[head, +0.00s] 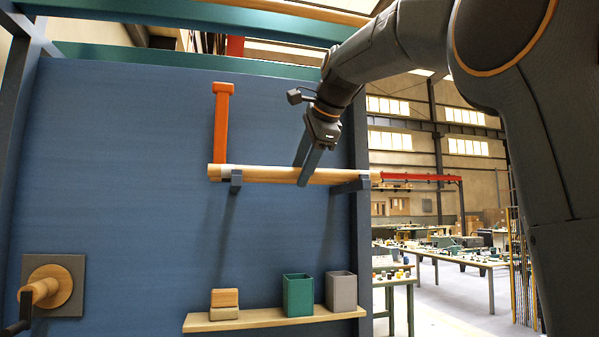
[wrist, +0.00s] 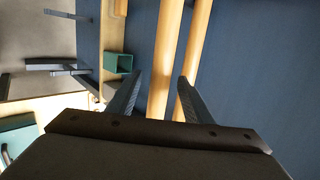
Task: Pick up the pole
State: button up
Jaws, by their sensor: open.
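The pole (head: 262,174) is a light wooden rod lying level across two dark brackets, the left bracket (head: 236,181) and the right bracket (head: 352,186), in front of a blue panel. My gripper (head: 307,167) is open at the pole, right of its middle. In the head view its fingers overlap the rod. In the wrist view, two wooden bars run up the picture. One bar (wrist: 166,55) passes between the open fingers (wrist: 160,84); the other (wrist: 196,48) runs by the right fingertip. I cannot tell whether the fingers touch the pole.
An orange upright bar (head: 222,125) stands just above the pole's left end. Below, a wooden shelf (head: 265,322) holds wooden blocks (head: 225,303), a green cup (head: 298,295) and a grey cup (head: 342,291). A round wooden knob (head: 50,287) juts out at lower left.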

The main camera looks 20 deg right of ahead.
grip_shut()
jog(key=shift+r, duration=0.15)
